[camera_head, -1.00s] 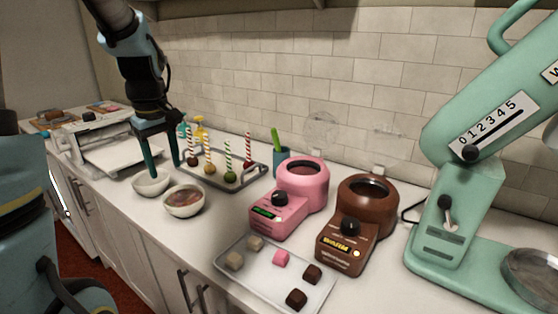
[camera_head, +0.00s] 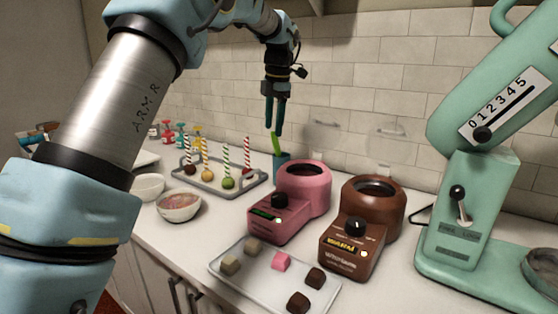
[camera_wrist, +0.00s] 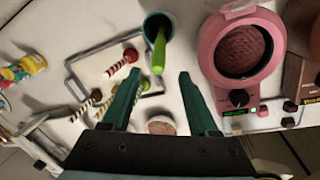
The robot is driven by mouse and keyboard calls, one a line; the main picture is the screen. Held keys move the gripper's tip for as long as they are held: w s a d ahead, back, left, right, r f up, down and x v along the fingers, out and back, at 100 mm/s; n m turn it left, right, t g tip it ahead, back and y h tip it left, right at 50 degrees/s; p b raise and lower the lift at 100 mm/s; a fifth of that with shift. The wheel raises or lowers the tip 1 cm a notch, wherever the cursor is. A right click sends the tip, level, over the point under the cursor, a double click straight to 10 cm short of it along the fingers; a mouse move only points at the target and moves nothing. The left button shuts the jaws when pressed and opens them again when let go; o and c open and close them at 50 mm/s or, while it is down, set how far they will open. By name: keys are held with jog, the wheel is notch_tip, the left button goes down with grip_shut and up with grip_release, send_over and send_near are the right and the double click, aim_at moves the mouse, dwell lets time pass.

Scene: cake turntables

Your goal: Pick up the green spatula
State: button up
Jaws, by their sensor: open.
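The green spatula (camera_head: 276,144) stands in a dark teal cup (camera_head: 282,166) behind the pink melting pot, with its upper part sticking out. In the wrist view the spatula (camera_wrist: 159,50) leans out of the cup (camera_wrist: 157,22), and its near end shows between and beyond my fingertips. My gripper (camera_head: 275,132) points down above the cup, close to the spatula's top in the head view. Its two dark green fingers are apart and nothing is between them in the wrist view (camera_wrist: 158,78). The spatula's lower part is hidden inside the cup.
A pink melting pot (camera_head: 305,184) and a brown one (camera_head: 371,204) stand right of the cup. A tray of cake pops (camera_head: 208,188) is at its left. Bowls (camera_head: 178,207), a sweets tray (camera_head: 245,279) and a mint mixer (camera_head: 470,205) share the counter; the tiled wall (camera_head: 345,90) is behind.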

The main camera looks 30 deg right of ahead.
aim_at(273, 133)
jog(key=f, duration=0.3)
jog(key=shift+w+f, duration=0.1)
jog(key=shift+w, duration=0.2)
jog(key=shift+w+d+f+p, duration=0.2)
jog(key=shift+f+p, duration=0.2)
jog(key=shift+f, duration=0.5)
jog(key=shift+w+d+f+p, duration=0.1)
jog(key=shift+w+f+p, duration=0.25)
jog(key=shift+f, duration=0.5)
jog(key=shift+w+d+f+p, duration=0.1)
jog(key=shift+f+p, duration=0.35)
jog(key=shift+f, duration=0.45)
grip_shut()
